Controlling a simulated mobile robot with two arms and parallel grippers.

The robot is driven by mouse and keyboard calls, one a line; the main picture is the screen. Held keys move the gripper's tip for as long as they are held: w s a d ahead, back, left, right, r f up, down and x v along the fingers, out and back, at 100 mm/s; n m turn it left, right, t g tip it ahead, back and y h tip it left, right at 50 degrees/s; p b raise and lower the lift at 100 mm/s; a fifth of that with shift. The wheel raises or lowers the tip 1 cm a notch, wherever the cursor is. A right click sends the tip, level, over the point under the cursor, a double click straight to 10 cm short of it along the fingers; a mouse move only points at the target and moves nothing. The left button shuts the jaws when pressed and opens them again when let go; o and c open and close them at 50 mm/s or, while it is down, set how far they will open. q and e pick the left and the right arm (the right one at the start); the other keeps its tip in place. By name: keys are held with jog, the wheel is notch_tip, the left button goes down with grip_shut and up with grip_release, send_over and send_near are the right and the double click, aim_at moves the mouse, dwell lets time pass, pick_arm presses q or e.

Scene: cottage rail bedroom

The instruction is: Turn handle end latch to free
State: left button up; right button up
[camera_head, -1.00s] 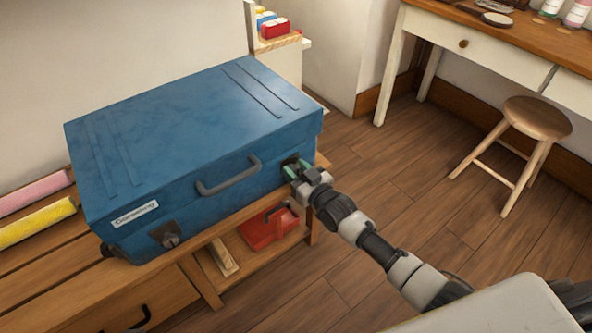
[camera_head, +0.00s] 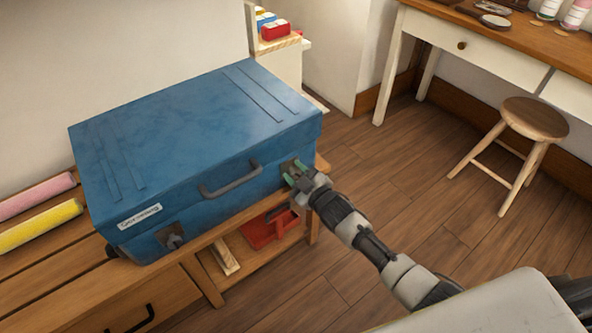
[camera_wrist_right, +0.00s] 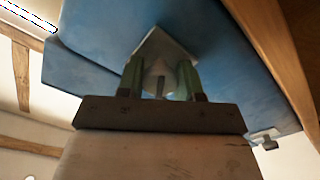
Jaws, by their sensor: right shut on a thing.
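A blue suitcase (camera_head: 185,140) lies closed on a wooden bench, with a dark carry handle (camera_head: 230,181) on its front face. One dark latch (camera_head: 173,238) sits at the front's left end, near the name label. My right gripper (camera_head: 294,172) is at the front's right end, shut on the latch there, which it mostly hides. In the right wrist view, the green-padded fingers (camera_wrist_right: 161,82) close on the small latch knob, in front of its pale diamond-shaped plate (camera_wrist_right: 163,46). My left gripper is not in view.
The wooden bench (camera_head: 50,258) has a lower shelf with a red object (camera_head: 268,229). Pink (camera_head: 35,196) and yellow (camera_head: 40,227) rolls lie left of the suitcase. A stool (camera_head: 535,120) and desk (camera_head: 480,32) stand at right. The floor between is clear.

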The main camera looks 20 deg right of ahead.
jog(key=shift+n, duration=0.9)
jog(key=n, duration=0.2)
jog(key=shift+n, duration=0.4)
jog(key=shift+f+n, duration=0.1)
jog(key=shift+n, duration=1.6)
pick_arm(q)
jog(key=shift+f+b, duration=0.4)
jog(key=shift+b, duration=0.1)
pick_arm(e)
jog(key=shift+n, duration=1.5)
jog(key=o, duration=0.9)
jog(key=shift+o, duration=0.2)
